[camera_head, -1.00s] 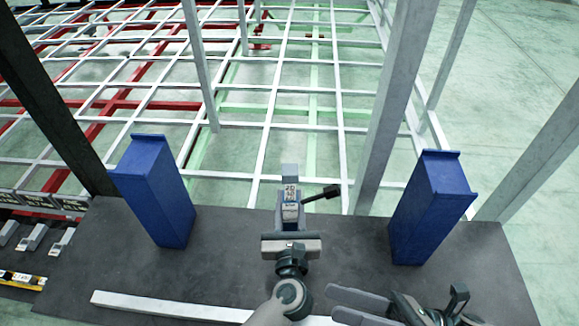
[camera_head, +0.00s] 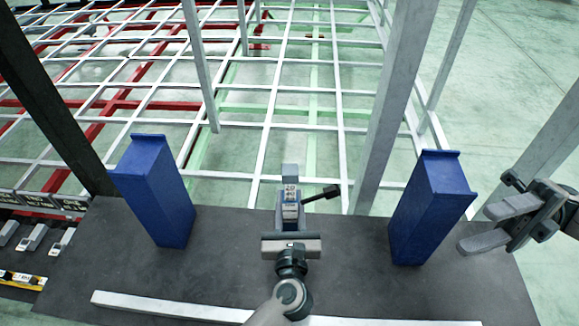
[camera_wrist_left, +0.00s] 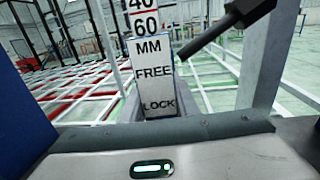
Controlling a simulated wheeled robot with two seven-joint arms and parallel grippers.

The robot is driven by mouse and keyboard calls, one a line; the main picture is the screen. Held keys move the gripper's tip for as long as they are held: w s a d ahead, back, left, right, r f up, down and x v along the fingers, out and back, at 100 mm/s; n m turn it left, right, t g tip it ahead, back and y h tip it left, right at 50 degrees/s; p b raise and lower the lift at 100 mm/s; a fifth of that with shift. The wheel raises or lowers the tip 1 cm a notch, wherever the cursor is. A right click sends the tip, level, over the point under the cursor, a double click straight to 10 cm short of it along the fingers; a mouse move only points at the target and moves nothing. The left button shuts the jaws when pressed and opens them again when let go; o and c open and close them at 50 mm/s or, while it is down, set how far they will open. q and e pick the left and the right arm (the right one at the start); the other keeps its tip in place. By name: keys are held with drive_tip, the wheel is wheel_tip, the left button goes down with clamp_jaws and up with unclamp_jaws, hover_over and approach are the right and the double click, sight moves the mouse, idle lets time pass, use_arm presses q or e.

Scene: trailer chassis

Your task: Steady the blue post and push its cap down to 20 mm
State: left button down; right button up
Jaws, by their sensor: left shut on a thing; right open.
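A small blue post (camera_head: 284,217) stands in the middle of the dark table, with a white scale plate (camera_head: 290,197) and a dark lever (camera_head: 322,195) pointing right. In the left wrist view the plate (camera_wrist_left: 152,75) reads 40, 60, MM, FREE and LOCK; the lever (camera_wrist_left: 215,32) is at its upper right. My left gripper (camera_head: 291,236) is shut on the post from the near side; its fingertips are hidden. The cap's height cannot be read. My right gripper (camera_head: 477,227) is open and empty, far to the right of this post.
Large blue columns stand left (camera_head: 158,190) and right (camera_head: 428,210) of the post; my right gripper is just right of the right column. A white bar (camera_head: 170,306) lies along the near edge of the dark table (camera_head: 215,265). Upright grey beams and a white frame rise behind.

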drive_tip(key=s+a+r+n+g+h, duration=0.1)
drive_tip(key=a+r+n+g+h, duration=0.15)
drive_tip(key=a+h, duration=0.2)
wheel_tip(320, 180, up, 2)
drive_tip(key=n+t+h, duration=1.1)
drive_tip(key=n+h, duration=0.3)
drive_tip(key=h, duration=0.1)
hover_over(290, 169)
drive_tip(key=shift+m, duration=0.25)
drive_tip(key=shift+f, duration=0.2)
drive_tip(key=shift+f, duration=5.8)
drive_tip(key=shift+c, duration=0.5)
drive_tip(key=c, duration=1)
